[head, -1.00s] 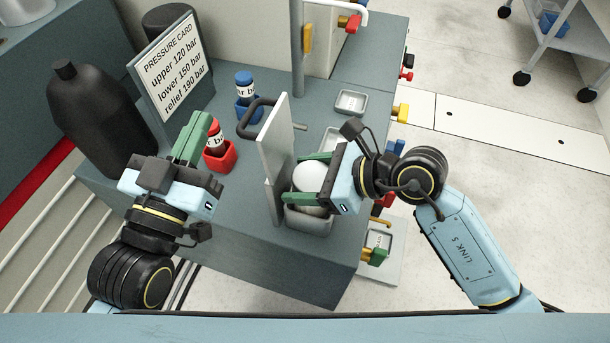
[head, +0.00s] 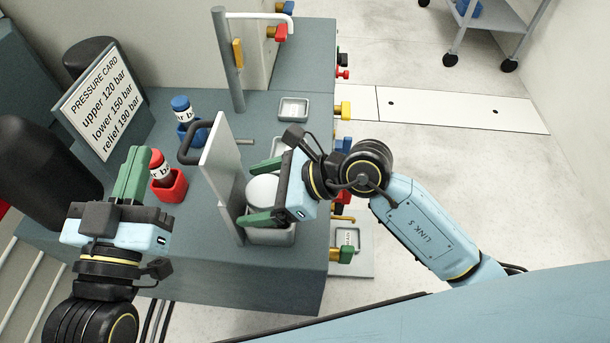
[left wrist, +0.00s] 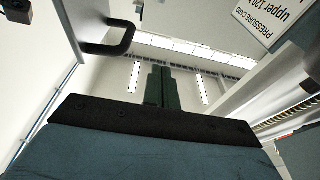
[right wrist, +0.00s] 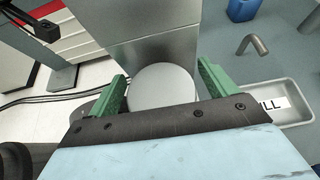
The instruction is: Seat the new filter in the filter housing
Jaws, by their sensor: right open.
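A white round-topped cylinder (head: 262,189), which may be the new filter, stands in or over a small grey tray (head: 270,236) near the bench's front. It also shows in the right wrist view (right wrist: 162,86). My right gripper (head: 262,185) is open, with its green fingers on either side of the cylinder; I cannot tell whether they touch it. My left gripper (head: 132,172) is shut and empty, left of the red bottle. Its fingers show side by side in the left wrist view (left wrist: 161,88). I cannot identify the filter housing with certainty.
An upright grey panel (head: 222,165) with a dark handle (head: 190,142) stands just left of the cylinder. Red (head: 160,165) and blue (head: 182,108) bottles sit in holders. A pressure card (head: 103,103) stands at left.

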